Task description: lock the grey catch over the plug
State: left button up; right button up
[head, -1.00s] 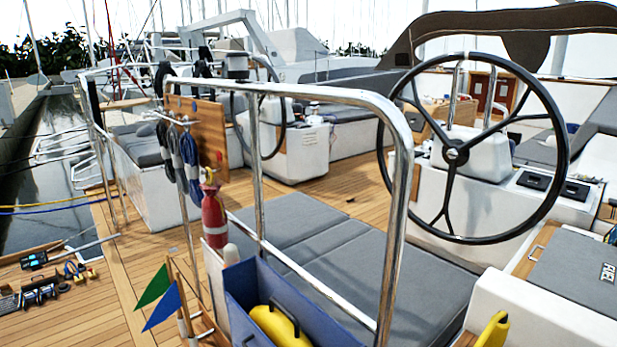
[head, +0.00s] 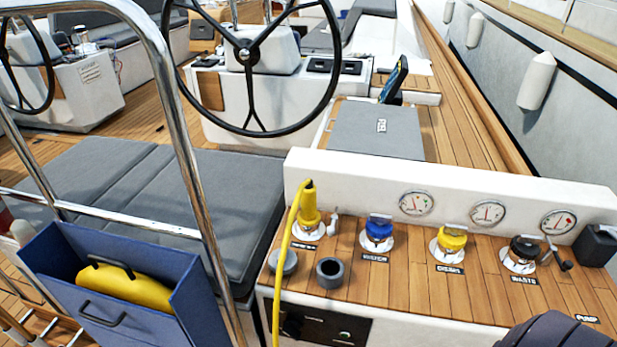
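A yellow plug (head: 310,206) stands upright in the leftmost deck inlet, on a white round base (head: 308,233). Its yellow cable (head: 278,270) arches from the top and hangs down over the front edge of the teak counter. A small light grey lever (head: 333,222), which looks like the grey catch, stands just right of the plug. It appears beside the plug, not across it; whether it touches cannot be told. Neither gripper shows in the head view.
Blue (head: 379,229), yellow (head: 453,238) and black (head: 523,250) capped deck fittings stand to the right. A grey disc (head: 284,263) and grey cup (head: 330,271) sit in front of the plug. Three gauges line the white wall (head: 460,190). A steel rail (head: 180,130) rises left.

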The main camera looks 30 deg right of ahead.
aim_at(332, 230)
jog(key=z, duration=1.15)
jog(key=k+l+u, duration=0.15)
jog(key=l, duration=0.2)
jog(key=k+l+u, duration=0.1)
jog(key=l, duration=0.25)
